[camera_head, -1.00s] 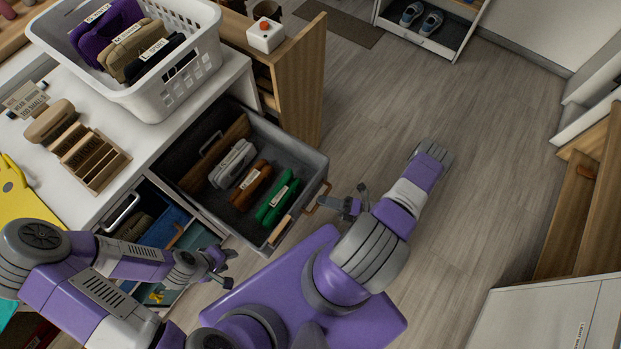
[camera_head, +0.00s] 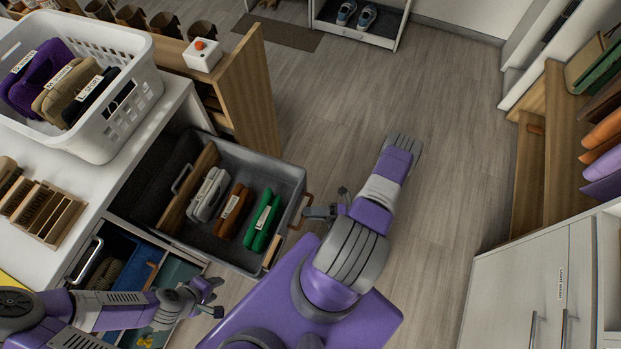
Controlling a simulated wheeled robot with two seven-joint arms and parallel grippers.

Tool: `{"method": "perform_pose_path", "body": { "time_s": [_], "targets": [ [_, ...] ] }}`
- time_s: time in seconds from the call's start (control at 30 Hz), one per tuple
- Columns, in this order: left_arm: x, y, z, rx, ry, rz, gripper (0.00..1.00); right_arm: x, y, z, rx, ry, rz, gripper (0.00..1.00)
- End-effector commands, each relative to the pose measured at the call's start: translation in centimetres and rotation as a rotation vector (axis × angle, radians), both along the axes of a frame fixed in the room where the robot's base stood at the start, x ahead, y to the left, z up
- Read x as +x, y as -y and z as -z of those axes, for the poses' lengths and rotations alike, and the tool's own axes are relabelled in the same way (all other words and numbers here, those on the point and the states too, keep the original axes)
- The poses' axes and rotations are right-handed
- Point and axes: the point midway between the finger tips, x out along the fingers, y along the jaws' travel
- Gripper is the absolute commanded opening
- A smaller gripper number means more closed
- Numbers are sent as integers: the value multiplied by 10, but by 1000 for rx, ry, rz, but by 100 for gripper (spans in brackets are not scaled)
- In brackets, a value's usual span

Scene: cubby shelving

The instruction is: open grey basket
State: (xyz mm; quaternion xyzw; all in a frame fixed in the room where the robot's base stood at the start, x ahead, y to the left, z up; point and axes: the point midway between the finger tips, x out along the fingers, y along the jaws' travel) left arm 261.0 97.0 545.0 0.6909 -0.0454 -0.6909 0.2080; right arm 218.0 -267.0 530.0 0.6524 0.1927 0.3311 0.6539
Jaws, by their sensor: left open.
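The grey basket (camera_head: 288,172) is drawn out of the white shelf unit, so its inside shows. It holds a grey, a brown and a green labelled item (camera_head: 263,222), with a brown wooden piece behind them. A brown handle (camera_head: 305,205) is on its right end. My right gripper (camera_head: 324,203) is beside that handle with its fingers apart; I cannot tell whether it touches the handle. My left gripper (camera_head: 219,296) is open and empty, in front of the basket's near side, over the lower bins.
A white laundry basket (camera_head: 95,148) with labelled cases stands on the white top. A white box with a red button (camera_head: 203,55) sits on the wooden unit behind. Lower blue and teal bins (camera_head: 178,272) are at the left. White cabinets (camera_head: 530,290) stand right. Floor between is clear.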

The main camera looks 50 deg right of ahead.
Motion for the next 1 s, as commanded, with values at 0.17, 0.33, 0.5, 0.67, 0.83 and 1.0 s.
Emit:
{"method": "perform_pose_path", "body": {
  "time_s": [0.17,0.33,0.5,0.67,0.83,1.0],
  "targets": [
    [0,0,0,0,0,0,43,0,0,0,0,0,1,40],
    [0,0,0,0,0,0,43,-2,2,1,0,1,2,40],
    [0,0,-2,0,0,0,43,-18,17,5,-3,-1,5,40],
    [0,0,-2,0,0,0,43,-37,36,10,-3,-1,3,40],
    [0,0,-1,0,0,0,43,-50,49,13,-1,0,2,40],
    [0,0,-1,0,0,0,43,-54,52,14,0,0,0,40]
  ]
}}
